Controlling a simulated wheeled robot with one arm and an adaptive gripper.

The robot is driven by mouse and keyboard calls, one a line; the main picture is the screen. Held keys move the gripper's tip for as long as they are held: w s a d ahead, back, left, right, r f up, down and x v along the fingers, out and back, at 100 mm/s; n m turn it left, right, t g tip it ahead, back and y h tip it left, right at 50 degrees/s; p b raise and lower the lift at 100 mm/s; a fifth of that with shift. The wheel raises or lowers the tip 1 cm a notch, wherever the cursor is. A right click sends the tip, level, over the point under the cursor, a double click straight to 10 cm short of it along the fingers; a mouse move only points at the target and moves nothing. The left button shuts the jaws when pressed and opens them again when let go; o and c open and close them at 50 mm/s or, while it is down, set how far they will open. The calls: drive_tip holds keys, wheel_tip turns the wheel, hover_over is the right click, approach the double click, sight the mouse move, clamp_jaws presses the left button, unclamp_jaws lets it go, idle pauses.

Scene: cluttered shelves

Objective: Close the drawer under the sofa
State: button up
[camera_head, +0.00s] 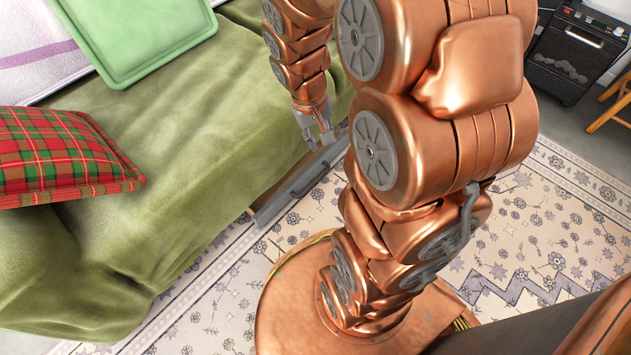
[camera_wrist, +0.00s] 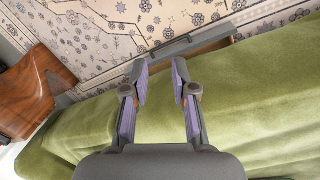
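The green-draped sofa (camera_head: 215,110) fills the left of the head view. The drawer (camera_head: 272,207) sticks out from under its front edge, its grey handle (camera_head: 316,180) facing the rug. My gripper (camera_head: 317,128) is above the right part of the drawer, close to the sofa's edge. In the wrist view, my gripper (camera_wrist: 160,68) is open, with nothing between its fingers. The drawer's grey front bar (camera_wrist: 195,42) lies beyond the fingertips, with a strip of brown wood behind it. I cannot tell whether a finger touches the drawer. The sofa cloth hides the drawer's rear.
A patterned rug (camera_head: 565,225) covers the floor before the sofa. A red plaid cushion (camera_head: 60,155) and a green cushion (camera_head: 140,35) lie on the sofa. A black amplifier (camera_head: 575,50) and a wooden stool (camera_head: 612,105) stand at the upper right.

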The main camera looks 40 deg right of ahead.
drive_tip(key=w+d+f+m+t+b, duration=0.1)
drive_tip(key=w+d+f+t, duration=0.1)
drive_tip(key=w+d+f, duration=0.55)
drive_tip(key=w+d+f+m+t+y, duration=0.1)
drive_tip(key=w+d+f+t, duration=0.3)
drive_tip(key=f, duration=0.6)
drive_tip(key=w+d+f+m+b, duration=0.1)
drive_tip(key=w+d+f+m, duration=0.1)
drive_tip(key=w+d+f, duration=0.45)
drive_tip(key=m+t+y+b, duration=0.2)
drive_tip(key=m+t+y, duration=0.25)
drive_tip(key=t, duration=0.25)
approach(315, 180)
drive_tip(key=shift+m+h, duration=0.25)
drive_tip(key=shift+m, duration=0.2)
drive_tip(key=w+d+f, duration=0.2)
drive_tip(key=w, duration=0.1)
drive_tip(key=w+d+f, duration=0.1)
drive_tip(key=w, duration=0.1)
drive_tip(key=s+a+m+t, duration=0.3)
drive_tip(key=shift+s+a+f, duration=0.25)
drive_tip(key=shift+a+f, duration=0.05)
drive_tip(key=shift+f, duration=0.05)
drive_tip(key=shift+a, duration=0.1)
drive_tip(key=shift+w+a+f, duration=0.1)
drive_tip(key=shift+w, duration=0.15)
drive_tip(key=shift+b+x, duration=1.55)
drive_tip(key=shift+x, duration=1.95)
